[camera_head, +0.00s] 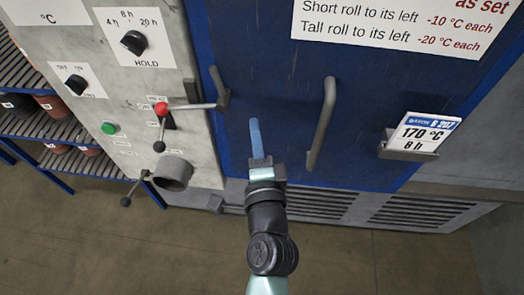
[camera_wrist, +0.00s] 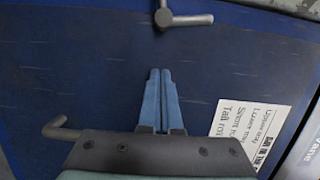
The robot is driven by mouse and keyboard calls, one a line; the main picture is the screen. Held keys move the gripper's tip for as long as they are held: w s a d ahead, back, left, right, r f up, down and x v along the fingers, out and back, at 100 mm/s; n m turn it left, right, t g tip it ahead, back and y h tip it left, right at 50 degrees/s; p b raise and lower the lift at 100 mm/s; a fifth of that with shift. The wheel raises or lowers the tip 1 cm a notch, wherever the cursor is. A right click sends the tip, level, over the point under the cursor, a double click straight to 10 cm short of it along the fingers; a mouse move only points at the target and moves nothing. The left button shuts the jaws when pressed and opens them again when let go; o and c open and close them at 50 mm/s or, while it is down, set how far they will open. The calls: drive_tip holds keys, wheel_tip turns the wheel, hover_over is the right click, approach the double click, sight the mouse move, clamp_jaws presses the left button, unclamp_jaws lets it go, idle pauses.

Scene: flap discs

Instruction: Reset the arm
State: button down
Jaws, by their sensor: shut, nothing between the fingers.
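My gripper (camera_head: 255,135) is raised in front of the blue oven door (camera_head: 390,95) in the head view. Its two blue fingers are pressed together with nothing between them. The fingers point at the door; whether they touch it cannot be told. In the wrist view the closed fingers (camera_wrist: 161,85) show against the blue door (camera_wrist: 90,65). The grey door handle (camera_head: 322,122) is to the right of my gripper, and a grey latch lever (camera_head: 218,100) is to its upper left.
A grey control panel (camera_head: 165,85) with knobs, a red button (camera_head: 161,108) and a green button (camera_head: 109,128) stands left. A card (camera_head: 424,132) reading 170 °C, 8 h sits in a holder at right. Blue shelves (camera_head: 60,130) hold dark and reddish items. Floor (camera_head: 120,240) is clear.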

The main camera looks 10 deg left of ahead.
drive_tip(key=v, duration=0.4)
drive_tip(key=shift+b, duration=0.4)
drive_tip(key=shift+d, duration=0.1)
drive_tip(key=w+d+r+n+t, duration=0.15)
drive_tip(key=r+n, duration=0.35)
drive_tip(key=r, duration=0.7)
drive_tip(key=w+d+r+n+t, duration=0.1)
drive_tip(key=w+r+n+t, duration=0.2)
drive_tip(key=r, duration=1)
drive_tip(key=s+d+r+n+t+h, duration=0.2)
drive_tip(key=s+r, duration=0.3)
drive_tip(key=r, duration=0.5)
drive_tip(key=s+d+r+n+t+h, duration=0.3)
drive_tip(key=s+r+n+t, duration=0.1)
drive_tip(key=r, duration=0.7)
drive_tip(key=shift+s+h, duration=0.4)
drive_tip(key=shift+s, duration=0.3)
